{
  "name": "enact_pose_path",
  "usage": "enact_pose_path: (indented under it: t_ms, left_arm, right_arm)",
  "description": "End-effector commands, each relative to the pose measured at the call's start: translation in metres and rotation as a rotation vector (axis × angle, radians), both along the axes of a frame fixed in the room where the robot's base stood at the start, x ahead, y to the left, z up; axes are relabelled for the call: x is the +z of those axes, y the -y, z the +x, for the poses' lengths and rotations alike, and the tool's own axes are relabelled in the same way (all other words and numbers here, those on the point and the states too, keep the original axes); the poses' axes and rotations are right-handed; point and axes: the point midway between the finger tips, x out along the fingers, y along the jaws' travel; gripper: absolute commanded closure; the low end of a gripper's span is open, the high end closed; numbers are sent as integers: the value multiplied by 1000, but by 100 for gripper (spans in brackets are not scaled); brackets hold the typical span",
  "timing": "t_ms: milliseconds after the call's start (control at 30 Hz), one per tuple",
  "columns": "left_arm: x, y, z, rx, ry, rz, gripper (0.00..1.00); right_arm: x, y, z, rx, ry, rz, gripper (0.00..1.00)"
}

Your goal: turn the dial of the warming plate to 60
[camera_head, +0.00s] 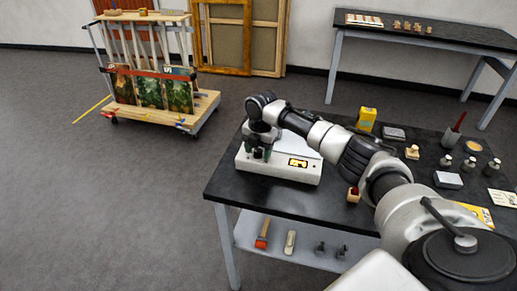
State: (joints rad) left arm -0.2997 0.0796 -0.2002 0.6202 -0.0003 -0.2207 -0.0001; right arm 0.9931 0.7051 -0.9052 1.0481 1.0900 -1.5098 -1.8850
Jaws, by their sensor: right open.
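The warming plate (308,176), a low white box with a pale top, sits at the left end of the black table. A small yellow and black panel (298,163) is on its front; its marks are too small to read. My right arm reaches in from the right across the table. My right gripper (259,154) points down at the plate's left front part. It is open. The dial cannot be made out and seems hidden by the gripper; I cannot tell if the fingers touch it. My left gripper is not in view.
The black table (325,204) also holds a yellow box (366,119), a small wooden box (353,194), and several bottles at the right. A lower shelf (304,256) carries tools. A cart (160,105) stands at the back left. The floor to the left is clear.

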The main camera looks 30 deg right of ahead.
Motion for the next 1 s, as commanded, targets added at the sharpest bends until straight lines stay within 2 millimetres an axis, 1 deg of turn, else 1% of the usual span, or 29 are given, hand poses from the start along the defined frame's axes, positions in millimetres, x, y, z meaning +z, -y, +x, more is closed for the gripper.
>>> enact_pose_path:
  t_ms: [67, 100, 267, 400, 667, 867, 1000]
  left_arm:
    - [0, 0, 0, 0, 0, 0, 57]
    - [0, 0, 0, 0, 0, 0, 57]
    - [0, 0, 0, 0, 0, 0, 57]
    - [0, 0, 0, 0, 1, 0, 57]
    - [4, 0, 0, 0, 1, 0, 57]
    - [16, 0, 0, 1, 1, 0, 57]
    - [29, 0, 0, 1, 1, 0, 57]
  right_arm:
    - [0, 0, 0, 0, 0, 0, 44]
    - [0, 0, 0, 0, 0, 0, 47]
    - [0, 0, 0, 0, 0, 0, 72]
    - [1, 0, 0, 0, 0, 0, 93]
    - [2, 0, 0, -24, 0, 0, 93]
    - [4, 0, 0, -113, 0, 1, 93]
    - [5, -1, 0, -218, 0, 2, 93]
